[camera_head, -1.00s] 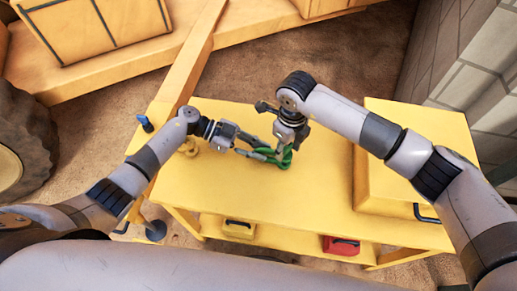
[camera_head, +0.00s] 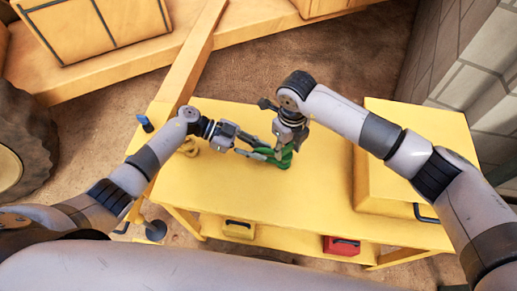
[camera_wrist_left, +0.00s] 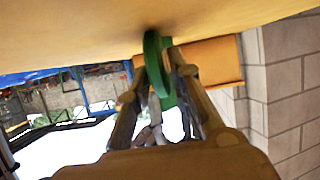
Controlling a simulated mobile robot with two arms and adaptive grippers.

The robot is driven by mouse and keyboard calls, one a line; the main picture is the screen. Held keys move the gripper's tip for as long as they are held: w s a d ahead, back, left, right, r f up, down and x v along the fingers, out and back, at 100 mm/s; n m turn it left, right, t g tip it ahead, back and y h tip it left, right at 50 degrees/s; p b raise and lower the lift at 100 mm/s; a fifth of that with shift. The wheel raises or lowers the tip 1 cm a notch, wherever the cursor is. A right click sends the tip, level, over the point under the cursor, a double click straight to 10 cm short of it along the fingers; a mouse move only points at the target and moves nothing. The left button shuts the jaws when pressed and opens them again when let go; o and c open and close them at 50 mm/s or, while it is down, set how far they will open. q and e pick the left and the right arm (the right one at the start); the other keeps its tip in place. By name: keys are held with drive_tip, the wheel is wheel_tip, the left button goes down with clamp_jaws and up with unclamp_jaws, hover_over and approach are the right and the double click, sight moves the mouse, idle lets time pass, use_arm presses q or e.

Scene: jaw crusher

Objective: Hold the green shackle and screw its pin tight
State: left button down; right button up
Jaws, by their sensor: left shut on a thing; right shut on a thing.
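The green shackle (camera_head: 265,157) is over the yellow table top, right of its left end, in the head view. My left gripper (camera_head: 262,154) comes in from the left and is shut on the shackle's body. In the left wrist view the green loop (camera_wrist_left: 153,62) stands between the fingers of my left gripper (camera_wrist_left: 160,72). My right gripper (camera_head: 285,153) points down from above and is shut at the shackle's right end, where the pin is. The pin itself is hidden by the fingers, so its seating cannot be seen.
The yellow table (camera_head: 320,205) has free room in front of the shackle. A large yellow box (camera_head: 385,180) stands at its right. Yellow shackle-like hardware (camera_head: 189,148) lies at the left. A yellow case (camera_head: 239,229) and a red case (camera_head: 341,245) sit below the top.

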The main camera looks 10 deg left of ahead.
drive_tip(key=m, duration=0.3)
drive_tip(key=shift+f, duration=0.1)
drive_tip(key=shift+s+m, duration=0.1)
drive_tip(key=shift+m, duration=0.6)
drive_tip(key=m, duration=0.3)
drive_tip(key=shift+f+m, duration=0.1)
drive_tip(key=shift+m, duration=0.2)
drive_tip(key=shift+m, duration=0.4)
use_arm(q)
drive_tip(key=shift+r, duration=0.1)
use_arm(e)
drive_tip(key=m, duration=0.3)
drive_tip(key=shift+d+m, duration=0.1)
drive_tip(key=shift+m, duration=0.3)
drive_tip(key=shift+f, duration=0.1)
